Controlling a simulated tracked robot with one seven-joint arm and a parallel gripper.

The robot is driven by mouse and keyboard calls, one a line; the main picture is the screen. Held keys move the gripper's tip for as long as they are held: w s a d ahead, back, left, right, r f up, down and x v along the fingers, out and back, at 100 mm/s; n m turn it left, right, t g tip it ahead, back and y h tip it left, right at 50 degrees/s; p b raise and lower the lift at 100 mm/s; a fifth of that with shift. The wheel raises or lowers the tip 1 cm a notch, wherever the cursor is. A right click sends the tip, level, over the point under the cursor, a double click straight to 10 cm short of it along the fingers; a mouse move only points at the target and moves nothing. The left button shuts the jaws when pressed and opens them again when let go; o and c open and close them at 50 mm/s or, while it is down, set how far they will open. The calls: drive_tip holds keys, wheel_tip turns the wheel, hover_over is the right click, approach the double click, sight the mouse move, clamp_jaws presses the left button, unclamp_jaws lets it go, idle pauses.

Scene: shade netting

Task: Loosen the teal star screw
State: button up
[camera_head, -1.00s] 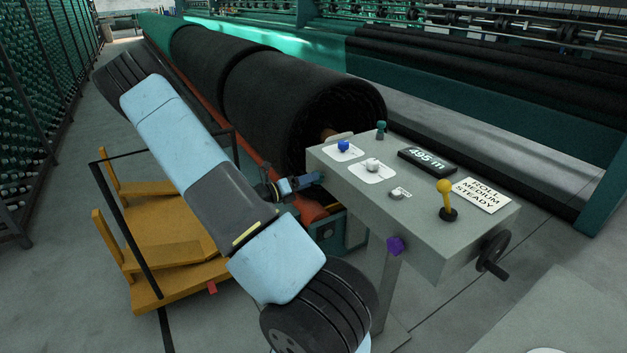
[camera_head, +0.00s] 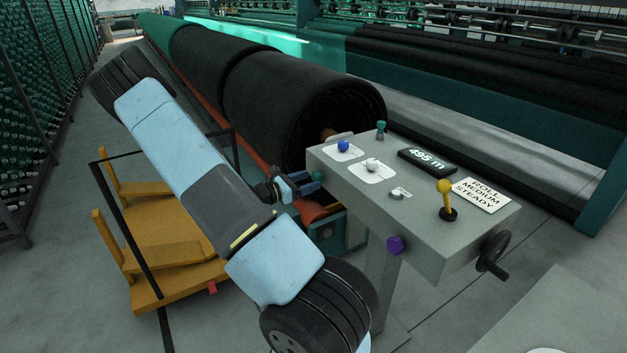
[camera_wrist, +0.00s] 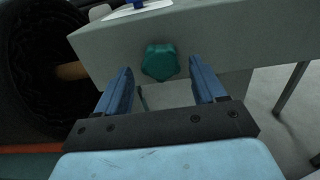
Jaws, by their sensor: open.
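The teal star screw (camera_wrist: 160,62) sits on the side face of the grey control box, near the middle top of the wrist view. In the head view, the screw (camera_head: 318,176) shows at the box's near left end, just beyond my fingers. My gripper (camera_wrist: 160,76) is open and empty, with one blue finger on each side of the screw in the picture. The screw appears a little ahead of the fingertips, with no clear contact. In the head view, my gripper (camera_head: 304,181) points at the box's left end.
A black netting roll (camera_head: 290,100) lies behind my gripper. A yellow cart (camera_head: 170,240) stands left.

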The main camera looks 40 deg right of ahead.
drive_tip(key=shift+d, duration=0.1)
drive_tip(key=shift+x, duration=1.15)
drive_tip(key=shift+c, duration=0.2)
clamp_jaws()
unclamp_jaws()
drive_tip(key=shift+v, duration=2.55)
drive_tip(key=shift+o, duration=0.4)
